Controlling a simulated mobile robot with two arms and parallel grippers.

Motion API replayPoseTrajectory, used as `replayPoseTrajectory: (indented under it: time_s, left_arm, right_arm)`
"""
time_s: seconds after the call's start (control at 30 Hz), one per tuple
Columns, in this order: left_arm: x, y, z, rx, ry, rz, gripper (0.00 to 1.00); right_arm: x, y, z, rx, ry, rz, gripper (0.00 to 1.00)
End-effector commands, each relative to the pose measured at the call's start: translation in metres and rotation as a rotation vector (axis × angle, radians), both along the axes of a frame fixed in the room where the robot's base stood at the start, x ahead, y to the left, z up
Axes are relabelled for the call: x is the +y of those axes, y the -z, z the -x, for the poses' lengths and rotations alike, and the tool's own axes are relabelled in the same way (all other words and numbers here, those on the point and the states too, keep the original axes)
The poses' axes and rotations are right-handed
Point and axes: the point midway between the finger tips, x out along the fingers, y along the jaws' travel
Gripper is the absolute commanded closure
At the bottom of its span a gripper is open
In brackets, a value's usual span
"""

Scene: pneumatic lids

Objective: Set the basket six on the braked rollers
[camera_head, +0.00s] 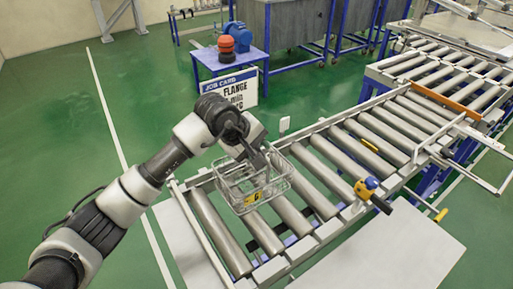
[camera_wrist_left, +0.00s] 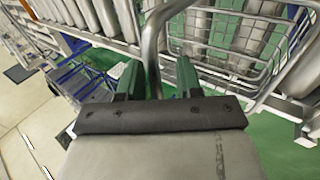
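A wire basket (camera_head: 240,200) with a yellow tag is over the near rollers (camera_head: 318,182) of the conveyor in the head view; the tag's number is too small to read. I cannot tell whether it touches the rollers. My left gripper (camera_head: 258,158) is at the basket's upper rim. In the left wrist view its two green fingers (camera_wrist_left: 158,80) stand apart, with the basket's bent metal bar (camera_wrist_left: 152,45) running between them and behind the palm. Their grip is hidden. The basket's wire mesh (camera_wrist_left: 235,45) also shows there. My right gripper is out of view.
An orange bar (camera_head: 442,101) crosses between conveyor sections. A blue table (camera_head: 222,65) with a job card (camera_head: 232,90) stands behind. A white panel (camera_head: 395,250) lies in front.

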Motion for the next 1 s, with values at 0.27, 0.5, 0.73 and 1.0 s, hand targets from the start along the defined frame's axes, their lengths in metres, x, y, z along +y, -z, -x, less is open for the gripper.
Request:
replayPoseTrajectory:
  time_s: [0.27,0.5,0.73,1.0]
  left_arm:
    - [0.005,-0.007,0.002,-0.003,-0.002,-0.001,0.65]
    - [0.027,-0.047,0.017,-0.007,-0.002,0.000,0.65]
    - [0.047,-0.084,0.030,-0.004,-0.001,-0.001,0.65]
    - [0.056,-0.101,0.037,-0.001,-0.001,0.000,0.65]
  right_arm:
    - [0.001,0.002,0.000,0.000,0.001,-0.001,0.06]
    - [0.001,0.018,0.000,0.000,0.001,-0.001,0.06]
    - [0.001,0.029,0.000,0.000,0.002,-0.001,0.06]
    - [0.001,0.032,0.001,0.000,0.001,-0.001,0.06]
